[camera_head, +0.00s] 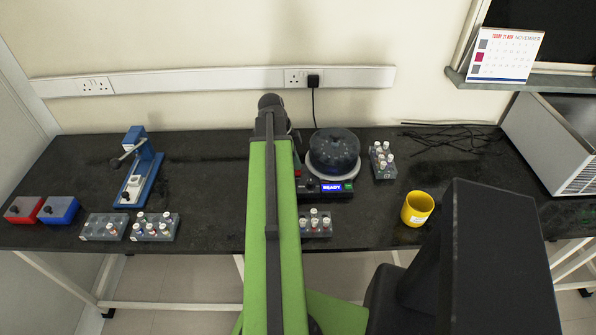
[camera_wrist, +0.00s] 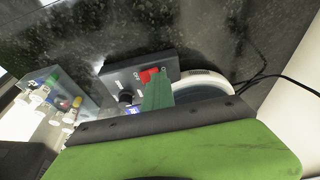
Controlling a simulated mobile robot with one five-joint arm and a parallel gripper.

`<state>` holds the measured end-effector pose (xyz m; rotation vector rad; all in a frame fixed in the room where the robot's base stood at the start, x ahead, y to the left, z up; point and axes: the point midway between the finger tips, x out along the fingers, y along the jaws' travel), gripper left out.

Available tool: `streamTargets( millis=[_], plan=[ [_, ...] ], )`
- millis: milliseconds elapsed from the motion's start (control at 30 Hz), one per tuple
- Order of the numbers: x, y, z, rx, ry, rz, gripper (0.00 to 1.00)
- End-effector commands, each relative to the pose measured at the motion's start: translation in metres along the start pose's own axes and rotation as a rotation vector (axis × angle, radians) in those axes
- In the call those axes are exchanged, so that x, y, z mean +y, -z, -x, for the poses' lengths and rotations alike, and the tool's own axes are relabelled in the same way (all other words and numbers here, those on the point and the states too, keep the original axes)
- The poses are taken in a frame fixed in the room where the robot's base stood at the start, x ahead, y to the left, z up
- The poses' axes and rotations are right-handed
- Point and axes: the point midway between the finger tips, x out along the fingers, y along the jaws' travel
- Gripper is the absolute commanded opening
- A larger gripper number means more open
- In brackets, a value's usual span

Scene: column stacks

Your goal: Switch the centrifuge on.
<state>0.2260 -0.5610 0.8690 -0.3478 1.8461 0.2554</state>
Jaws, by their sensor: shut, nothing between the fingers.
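The centrifuge (camera_head: 333,153) stands on the dark bench, with a round dark lid and a pale rim. Its lit blue display (camera_head: 331,188) reads READY, with a green button (camera_head: 348,186) to the right. In the wrist view, its dark panel (camera_wrist: 122,78) carries a red switch (camera_wrist: 149,75) and a black knob (camera_wrist: 125,97). I cannot read the switch's position. My gripper (camera_wrist: 157,92) shows as a narrow green shape, shut and empty, close by the red switch. I cannot tell whether it touches. In the head view my arm hides the gripper's tips.
Tube racks stand right of the centrifuge (camera_head: 382,160), in front of it (camera_head: 316,222) and at left (camera_head: 155,227). A yellow cup (camera_head: 417,208) is at right. A blue-and-white device (camera_head: 138,170) and red (camera_head: 24,209) and blue (camera_head: 59,210) boxes are at left.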

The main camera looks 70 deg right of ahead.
Motion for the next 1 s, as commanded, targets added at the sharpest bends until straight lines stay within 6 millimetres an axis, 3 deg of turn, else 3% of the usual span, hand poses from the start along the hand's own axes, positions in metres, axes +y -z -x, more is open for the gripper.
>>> streamTargets(
  millis=[167,633,1000],
  plan=[
    [0.0,0.002,0.007,0.0,-0.001,0.0,0.0],
    [0.0,0.015,0.049,0.0,-0.001,-0.001,0.0],
    [0.0,0.015,0.048,0.0,-0.001,-0.001,0.0]
  ],
)
